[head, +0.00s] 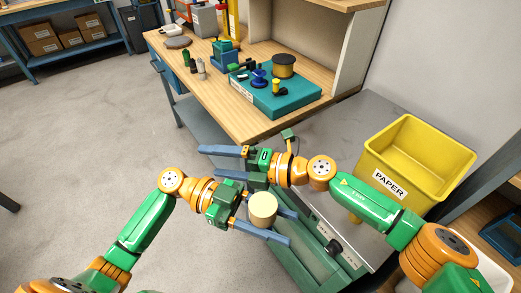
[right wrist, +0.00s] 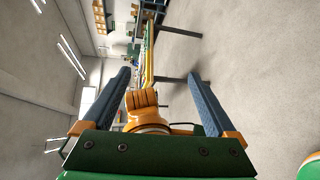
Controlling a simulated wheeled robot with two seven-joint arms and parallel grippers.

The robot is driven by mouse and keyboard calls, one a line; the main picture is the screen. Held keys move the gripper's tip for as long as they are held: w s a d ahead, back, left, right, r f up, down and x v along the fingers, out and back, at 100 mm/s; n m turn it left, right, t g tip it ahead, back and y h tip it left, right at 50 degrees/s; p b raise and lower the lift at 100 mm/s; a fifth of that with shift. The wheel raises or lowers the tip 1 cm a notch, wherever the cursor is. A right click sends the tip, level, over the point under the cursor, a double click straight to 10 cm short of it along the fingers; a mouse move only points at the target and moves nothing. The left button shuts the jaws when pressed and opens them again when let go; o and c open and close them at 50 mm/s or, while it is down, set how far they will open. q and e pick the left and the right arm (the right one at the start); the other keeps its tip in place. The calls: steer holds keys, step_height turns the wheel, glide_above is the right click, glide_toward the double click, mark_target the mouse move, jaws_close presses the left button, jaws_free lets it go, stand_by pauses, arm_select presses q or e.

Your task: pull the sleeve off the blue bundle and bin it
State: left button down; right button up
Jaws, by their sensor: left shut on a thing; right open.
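A short cream cylinder (head: 263,208), which looks like the sleeve, is between the fingers of my left gripper (head: 275,222). The left gripper is shut on it, in the air in front of the bench. No blue bundle shows, and I cannot tell whether one is inside the cylinder. My right gripper (head: 222,160) is just above and left of it in the head view, pointing left. In the right wrist view its two fingers (right wrist: 153,95) are wide apart with nothing held. A yellow bin (head: 410,160) marked PAPER stands at the right, clear of both grippers.
A wooden bench (head: 190,90) behind the grippers carries a teal machine base (head: 290,103) with a blue spool (head: 258,77) and a dark-topped spool (head: 284,65). A green cabinet-like unit (head: 300,262) is below the grippers. The floor at left is open.

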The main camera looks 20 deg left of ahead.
steer(key=s+r+n+g+h, duration=0.4)
steer(key=s+r+n+h, duration=0.1)
steer(key=r+n, duration=0.35)
step_height(320, 180, up, 7)
steer(key=n+t+h, duration=0.4)
steer(key=h, duration=0.7)
glide_above(260, 204)
steer(key=shift+m, duration=0.25)
step_height(260, 204, down, 11)
steer(key=shift+f, duration=0.1)
jaws_close()
steer(key=shift+r, duration=1.1)
